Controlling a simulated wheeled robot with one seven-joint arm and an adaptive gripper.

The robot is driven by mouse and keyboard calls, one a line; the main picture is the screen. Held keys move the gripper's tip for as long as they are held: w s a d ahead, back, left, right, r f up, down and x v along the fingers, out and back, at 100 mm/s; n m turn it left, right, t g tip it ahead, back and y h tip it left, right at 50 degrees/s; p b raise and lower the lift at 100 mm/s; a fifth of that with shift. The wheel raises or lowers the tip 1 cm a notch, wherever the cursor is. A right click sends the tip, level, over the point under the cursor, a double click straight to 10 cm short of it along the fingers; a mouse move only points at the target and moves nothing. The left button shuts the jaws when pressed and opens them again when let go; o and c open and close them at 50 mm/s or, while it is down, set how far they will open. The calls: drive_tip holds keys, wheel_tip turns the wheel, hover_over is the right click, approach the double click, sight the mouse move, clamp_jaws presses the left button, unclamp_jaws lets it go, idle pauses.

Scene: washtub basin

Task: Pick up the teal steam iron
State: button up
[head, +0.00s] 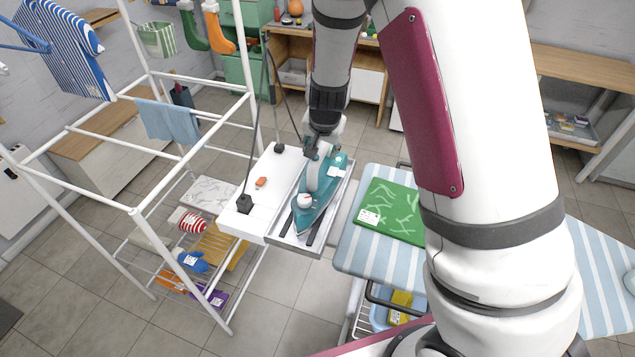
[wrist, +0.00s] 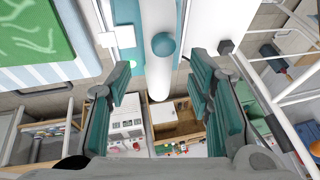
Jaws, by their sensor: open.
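The teal steam iron (head: 308,216) lies on a metal rest at the end of a white board, its white handle running lengthwise on top. In the head view my gripper (head: 316,150) is above the iron's far end, partly hidden by my own arm links. In the wrist view the iron's white handle (wrist: 157,75) with a round teal knob runs between the two spread fingers of my gripper (wrist: 160,92). The fingers are open with space on both sides of the handle; whether either touches it I cannot tell.
The white board (head: 248,215) carries a small orange item (head: 261,183) and black blocks with thin rods. A white drying rack (head: 140,215) stands at left. A striped ironing board (head: 353,242) with a green cloth (head: 392,209) is close at right. Bare tiles show in front.

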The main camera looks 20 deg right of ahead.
sight(320, 151)
drive_tip(key=x, duration=0.4)
drive_tip(key=shift+s+f, duration=0.1)
drive_tip(key=shift+f, duration=0.1)
clamp_jaws()
drive_tip(key=shift+r, duration=0.1)
